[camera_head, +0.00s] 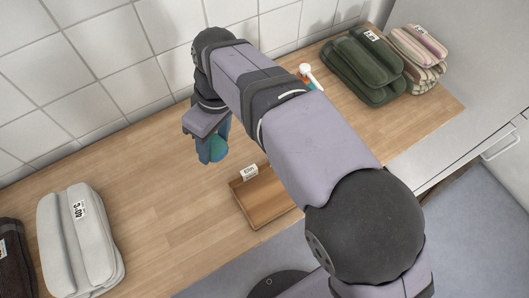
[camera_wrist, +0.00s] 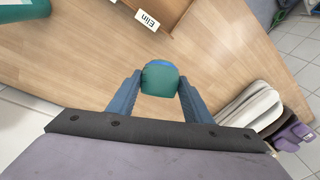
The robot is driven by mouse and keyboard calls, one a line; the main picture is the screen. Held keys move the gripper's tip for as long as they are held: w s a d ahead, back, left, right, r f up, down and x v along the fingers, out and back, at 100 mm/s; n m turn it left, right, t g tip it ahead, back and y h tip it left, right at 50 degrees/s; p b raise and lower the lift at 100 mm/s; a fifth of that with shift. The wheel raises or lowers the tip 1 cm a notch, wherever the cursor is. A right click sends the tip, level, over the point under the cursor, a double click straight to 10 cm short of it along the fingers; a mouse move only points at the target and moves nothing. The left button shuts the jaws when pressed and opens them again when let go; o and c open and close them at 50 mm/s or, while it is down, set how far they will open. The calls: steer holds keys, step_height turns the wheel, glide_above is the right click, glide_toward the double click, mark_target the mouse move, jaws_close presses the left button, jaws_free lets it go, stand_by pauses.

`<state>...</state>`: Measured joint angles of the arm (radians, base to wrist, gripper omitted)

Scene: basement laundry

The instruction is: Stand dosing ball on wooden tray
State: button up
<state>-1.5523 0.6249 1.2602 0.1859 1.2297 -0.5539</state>
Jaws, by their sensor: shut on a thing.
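The dosing ball (camera_head: 219,149) is teal with a blue part. In the wrist view the ball (camera_wrist: 160,80) sits between the two blue fingers of my gripper (camera_wrist: 159,84). My gripper (camera_head: 211,150) is shut on it and holds it over the worktop, left of the wooden tray; its exact height is hard to tell. The wooden tray (camera_head: 263,208) lies on the worktop, partly hidden behind my arm. The tray also shows at the top of the wrist view (camera_wrist: 172,12). A white label reading "Elin" (camera_head: 249,172) is at its back left corner.
Folded pale towels (camera_head: 80,240) lie at the left. Dark green (camera_head: 362,65) and striped (camera_head: 420,55) folded textiles lie at the far right.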

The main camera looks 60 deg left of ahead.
mark_target(276, 187)
steer(key=w+d+n+g+y+b, duration=0.4)
steer(key=w+d+n+g+b, duration=0.3)
steer(key=w+d, duration=0.6)
steer(key=shift+w+d+f+n+g+b, duration=0.15)
steer(key=shift+w+d+n+g+b, duration=0.2)
steer(key=shift+n+g, duration=0.4)
steer(key=shift+f, duration=4.95)
steer(key=shift+f, duration=0.15)
steer(key=o, duration=1.1)
